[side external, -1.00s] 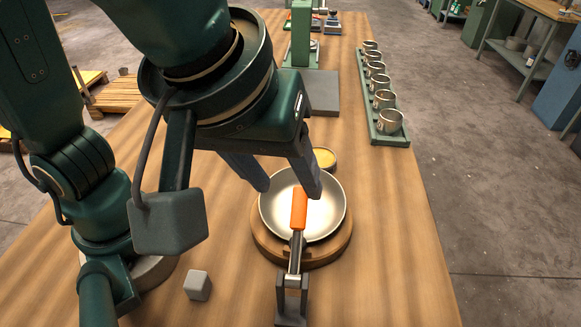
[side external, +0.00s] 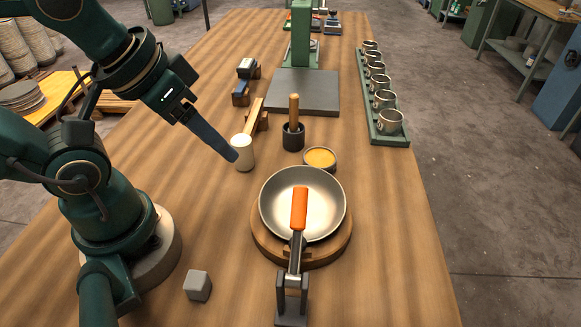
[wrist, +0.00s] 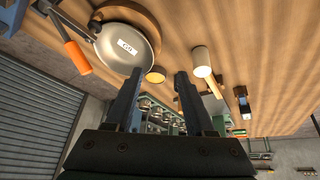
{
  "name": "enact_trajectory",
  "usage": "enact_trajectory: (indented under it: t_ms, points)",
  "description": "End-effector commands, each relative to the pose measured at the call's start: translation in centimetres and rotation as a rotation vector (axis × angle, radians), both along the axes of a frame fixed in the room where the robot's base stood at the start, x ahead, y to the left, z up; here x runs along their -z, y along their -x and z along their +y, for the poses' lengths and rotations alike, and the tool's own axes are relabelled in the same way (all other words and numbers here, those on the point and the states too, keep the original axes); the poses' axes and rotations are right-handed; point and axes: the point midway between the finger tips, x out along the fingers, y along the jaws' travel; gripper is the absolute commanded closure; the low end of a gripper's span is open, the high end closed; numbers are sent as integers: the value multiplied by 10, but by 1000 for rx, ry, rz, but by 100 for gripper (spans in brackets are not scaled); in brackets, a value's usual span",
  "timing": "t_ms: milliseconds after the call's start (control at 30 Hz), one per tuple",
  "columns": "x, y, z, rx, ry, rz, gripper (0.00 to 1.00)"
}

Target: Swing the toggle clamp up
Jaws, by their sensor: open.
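The toggle clamp (side external: 293,262) stands at the near edge of a round wooden base (side external: 337,250). Its orange handle (side external: 299,208) reaches over the metal bowl (side external: 273,212), which sits on that base. In the wrist view the orange handle (wrist: 78,57) and the bowl (wrist: 112,60), with a white label marked "GO", are at the upper left. My gripper (side external: 232,157) is up and to the left of the bowl, beside a white-topped cup, clear of the clamp. In the wrist view my gripper (wrist: 158,78) has its two fingers apart with nothing between them.
A white-topped cup (side external: 243,156), a dark pot with a wooden-handled tool (side external: 293,135) and a yellow-filled dish (side external: 320,158) stand behind the bowl. A grey cube (side external: 198,285) lies at the front left. A green rack of metal cups (side external: 386,130) lines the right side.

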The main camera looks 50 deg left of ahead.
Motion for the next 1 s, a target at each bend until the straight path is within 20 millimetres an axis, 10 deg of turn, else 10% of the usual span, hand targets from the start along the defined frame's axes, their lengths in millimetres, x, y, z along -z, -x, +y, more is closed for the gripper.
enact_trajectory:
  t_ms: [367, 1000]
  points:
    - [-15, -10, -7, -135, 101, -6, 46]
    - [-12, -55, -103, -490, 347, 369, 46]
